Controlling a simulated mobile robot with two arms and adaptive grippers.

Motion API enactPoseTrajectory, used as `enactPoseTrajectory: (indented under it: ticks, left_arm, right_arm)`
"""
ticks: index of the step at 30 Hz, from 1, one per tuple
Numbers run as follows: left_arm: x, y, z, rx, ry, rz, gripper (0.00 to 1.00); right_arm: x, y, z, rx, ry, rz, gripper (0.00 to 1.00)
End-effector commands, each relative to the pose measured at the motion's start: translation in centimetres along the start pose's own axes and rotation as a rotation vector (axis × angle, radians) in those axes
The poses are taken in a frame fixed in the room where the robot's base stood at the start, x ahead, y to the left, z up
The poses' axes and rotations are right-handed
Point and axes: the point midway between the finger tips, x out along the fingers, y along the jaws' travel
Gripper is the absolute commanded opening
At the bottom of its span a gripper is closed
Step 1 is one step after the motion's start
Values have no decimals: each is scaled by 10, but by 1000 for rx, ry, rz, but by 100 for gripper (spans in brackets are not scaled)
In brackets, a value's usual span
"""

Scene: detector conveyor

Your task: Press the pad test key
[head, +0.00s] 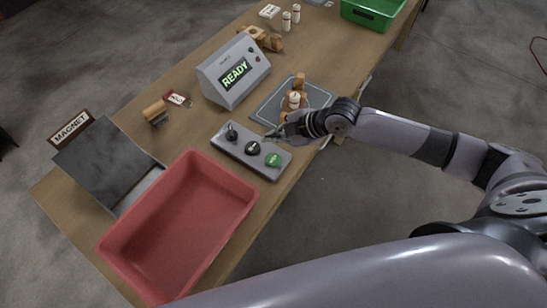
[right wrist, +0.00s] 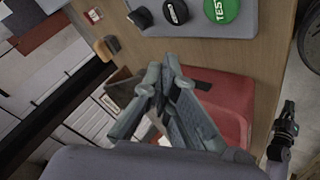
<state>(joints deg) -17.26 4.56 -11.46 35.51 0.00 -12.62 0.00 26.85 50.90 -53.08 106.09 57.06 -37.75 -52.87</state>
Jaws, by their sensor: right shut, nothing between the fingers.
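The grey control pad (head: 224,145) lies on the wooden table. It carries a green key (head: 273,160) at its near right end, a black key (head: 252,147) in the middle and a black knob (head: 231,133) at the far left. In the right wrist view the green key (right wrist: 222,8) reads TEST and is cut by the top edge. My right gripper (head: 271,137) is shut and empty, at the pad's upper right edge in the head view. The right wrist view shows its fingers (right wrist: 161,75) apart from the keys.
A red bin (head: 170,225) stands near the pad, beside a dark magnet plate (head: 100,160). A READY display box (head: 235,72) and a grey tray (head: 268,112) with a wooden piece holding a small white-topped object (head: 294,98) lie beyond. A green bin (head: 372,14) is farther off.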

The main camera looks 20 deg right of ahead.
Motion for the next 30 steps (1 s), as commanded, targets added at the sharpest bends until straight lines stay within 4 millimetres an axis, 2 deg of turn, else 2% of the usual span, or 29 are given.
enactPoseTrajectory:
  ticks: [8,14,30]
  left_arm:
    - [1,0,0,0,-1,0,0]
    - [9,0,1,0,-1,0,0]
    - [67,1,5,0,1,0,0]
  right_arm:
    - [1,-1,0,1,0,0,0]
    - [8,-6,5,2,0,-1,0]
    - [56,-41,40,2,0,0,0]
